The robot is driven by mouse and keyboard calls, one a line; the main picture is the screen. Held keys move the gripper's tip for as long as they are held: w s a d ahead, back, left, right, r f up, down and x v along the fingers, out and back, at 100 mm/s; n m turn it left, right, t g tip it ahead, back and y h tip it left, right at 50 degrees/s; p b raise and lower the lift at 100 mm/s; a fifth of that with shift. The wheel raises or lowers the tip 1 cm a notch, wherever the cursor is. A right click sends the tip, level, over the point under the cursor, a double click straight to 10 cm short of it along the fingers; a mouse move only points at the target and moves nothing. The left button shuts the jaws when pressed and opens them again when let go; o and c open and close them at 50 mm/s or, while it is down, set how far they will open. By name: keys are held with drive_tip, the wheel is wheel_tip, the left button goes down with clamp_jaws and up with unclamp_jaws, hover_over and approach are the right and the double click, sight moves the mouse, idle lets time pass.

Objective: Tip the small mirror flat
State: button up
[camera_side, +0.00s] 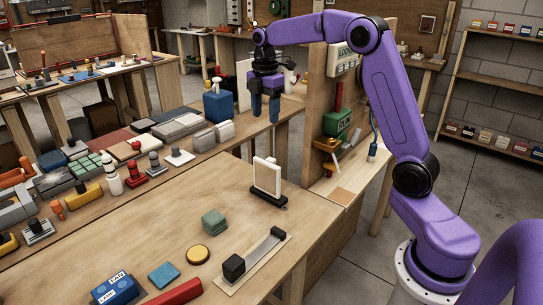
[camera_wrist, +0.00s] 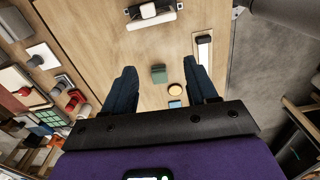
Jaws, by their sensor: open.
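The small mirror (camera_side: 268,175) looks like a pale upright panel in a light frame, standing on a dark base near the right part of the wooden table. My gripper (camera_side: 265,110) hangs fingers down, well above the table and apart from the mirror. Its two blue fingers are spread with nothing between them; they also show in the wrist view (camera_wrist: 163,80).
A green block stack (camera_side: 214,222), a yellow disc (camera_side: 198,254) and a board with a black block and grey bar (camera_side: 252,258) lie in front of the mirror. A blue box (camera_side: 218,106) stands behind. Several tools crowd the left. Bare wood surrounds the mirror.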

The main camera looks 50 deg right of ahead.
sight(271, 159)
drive_tip(key=w+d, duration=0.2)
drive_tip(key=d, duration=0.3)
drive_tip(key=shift+n, duration=0.3)
drive_tip(key=f, duration=1.7)
drive_tip(key=shift+s+a+f, duration=0.2)
drive_tip(key=shift+s+f, duration=0.05)
clamp_jaws()
